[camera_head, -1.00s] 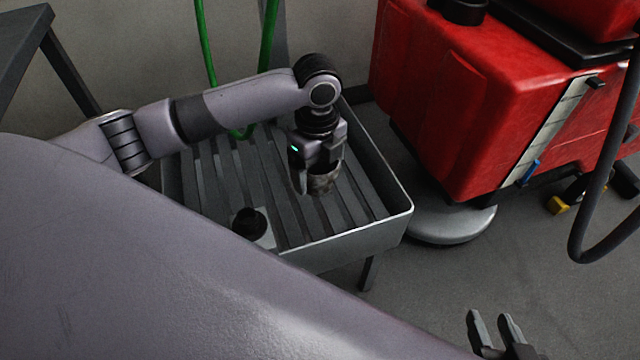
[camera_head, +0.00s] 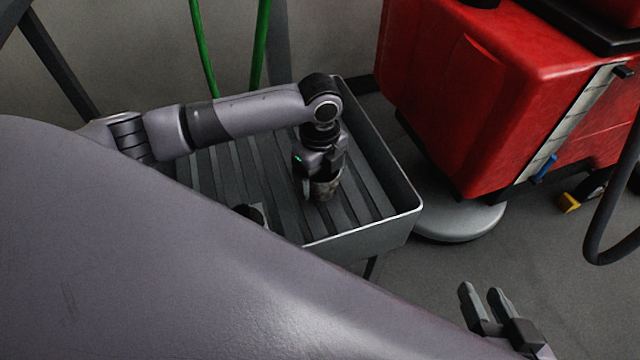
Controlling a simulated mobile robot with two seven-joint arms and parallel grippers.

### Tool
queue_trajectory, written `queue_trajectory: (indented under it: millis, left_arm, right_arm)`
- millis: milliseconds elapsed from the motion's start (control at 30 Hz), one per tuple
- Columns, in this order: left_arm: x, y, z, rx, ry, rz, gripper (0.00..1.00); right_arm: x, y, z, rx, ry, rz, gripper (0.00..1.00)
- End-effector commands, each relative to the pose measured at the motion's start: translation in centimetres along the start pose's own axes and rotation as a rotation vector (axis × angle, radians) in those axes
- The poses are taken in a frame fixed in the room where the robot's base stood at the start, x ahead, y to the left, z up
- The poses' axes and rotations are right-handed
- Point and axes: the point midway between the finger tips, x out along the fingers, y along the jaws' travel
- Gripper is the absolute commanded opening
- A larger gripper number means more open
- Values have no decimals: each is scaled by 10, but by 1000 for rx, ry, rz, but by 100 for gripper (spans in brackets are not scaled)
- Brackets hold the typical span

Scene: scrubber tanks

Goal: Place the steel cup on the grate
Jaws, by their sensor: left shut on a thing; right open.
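The steel cup (camera_head: 325,188) is a small, dull grey metal cup at the right-centre of the sink-like tray. My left gripper (camera_head: 316,182) points down and is shut on the cup. The cup is upright over the slats of the grate (camera_head: 278,205). I cannot tell whether its bottom touches the slats. Part of the cup is hidden by the gripper's fingers. My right gripper (camera_head: 481,296) is open and empty at the bottom right, over the floor and apart from the tray.
The tray's raised rim (camera_head: 375,232) surrounds the grate. A dark round thing on a light square plate (camera_head: 252,212) sits at its near left. A red scrubber machine (camera_head: 490,95) stands to the right, and a green hose (camera_head: 262,45) hangs behind.

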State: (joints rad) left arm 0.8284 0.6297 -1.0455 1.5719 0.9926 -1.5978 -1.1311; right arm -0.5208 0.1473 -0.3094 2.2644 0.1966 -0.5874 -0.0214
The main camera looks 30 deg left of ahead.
Motion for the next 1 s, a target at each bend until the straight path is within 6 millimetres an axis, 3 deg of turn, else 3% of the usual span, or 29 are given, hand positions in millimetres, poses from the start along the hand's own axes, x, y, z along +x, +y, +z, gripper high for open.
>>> queue_trajectory:
  millis: [100,533,567,600,867,1000]
  left_arm:
    - [17,0,0,1,0,-1,47]
    - [21,0,0,0,0,-1,47]
    - [21,0,0,1,0,-2,91]
    - [21,0,0,1,0,-2,100]
    - [19,-1,0,1,-1,-3,100]
    - [2,-1,0,1,0,-5,100]
  right_arm:
    - [5,-3,3,23,9,-22,43]
    - [4,-4,0,26,9,-25,43]
    - [4,-4,1,26,9,-25,43]
    - [4,-4,1,26,9,-25,43]
    - [4,-4,2,26,9,-25,43]
    - [2,-4,-4,16,7,-17,43]
